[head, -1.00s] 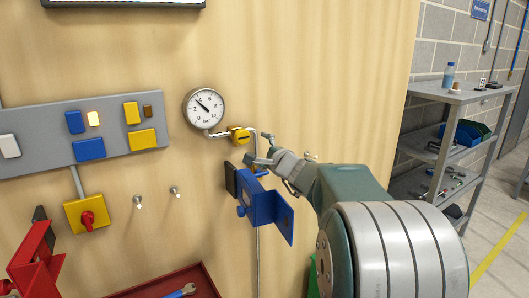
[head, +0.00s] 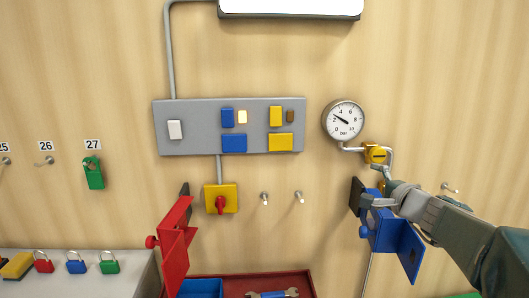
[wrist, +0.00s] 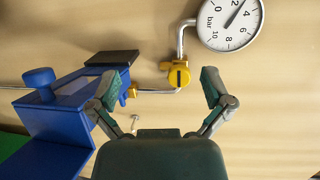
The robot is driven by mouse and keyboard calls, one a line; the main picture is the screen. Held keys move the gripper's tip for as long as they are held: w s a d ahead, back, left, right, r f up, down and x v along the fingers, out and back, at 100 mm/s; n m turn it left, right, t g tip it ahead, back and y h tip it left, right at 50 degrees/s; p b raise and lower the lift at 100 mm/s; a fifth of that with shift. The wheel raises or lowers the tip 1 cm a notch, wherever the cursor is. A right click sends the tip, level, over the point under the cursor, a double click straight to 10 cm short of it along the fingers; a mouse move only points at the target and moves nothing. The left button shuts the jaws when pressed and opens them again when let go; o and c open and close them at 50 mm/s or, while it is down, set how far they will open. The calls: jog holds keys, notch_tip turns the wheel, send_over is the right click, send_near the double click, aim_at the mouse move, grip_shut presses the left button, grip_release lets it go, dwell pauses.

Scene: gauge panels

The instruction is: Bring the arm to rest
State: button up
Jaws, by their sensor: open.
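My gripper (wrist: 160,92) shows in the wrist view with its two fingers spread apart and nothing between them. A yellow valve (wrist: 179,76) on a thin pipe lies beyond the gap between the fingers. In the head view my arm comes in from the lower right. My gripper (head: 382,190) is in front of the wooden panel, just below the yellow valve (head: 375,153) and beside a blue bracket (head: 383,232). In the wrist view the left finger overlaps the blue bracket (wrist: 55,118); I cannot tell whether they touch.
A round gauge (head: 344,120) sits above the valve. A grey switch box (head: 190,145) and a yellow box with red knob (head: 221,199) are on the panel. A red bracket (head: 175,245) and red tray (head: 305,279) are lower down. Padlocks stand on a grey ledge (head: 140,262).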

jog(key=s+a+f+n+g+y, duration=0.1)
jog(key=s+a+f+n+g, duration=0.25)
jog(key=s+a, duration=0.35)
jog(key=s+a+f+n+g+y, duration=0.1)
jog(key=s+a+f+n+g, duration=0.15)
jog(key=s+a+n, duration=0.35)
jog(key=s+f+n+g+h, duration=0.2)
jog(key=s+f+n+h, duration=0.1)
jog(key=s, duration=0.5)
jog(key=s+f+n+g+h, duration=0.2)
jog(key=s+f, duration=0.3)
jog(key=s, duration=0.3)
jog(key=shift+s+d+n+h, duration=0.4)
jog(key=shift+n+h, duration=0.1)
jog(key=shift+n, duration=0.15)
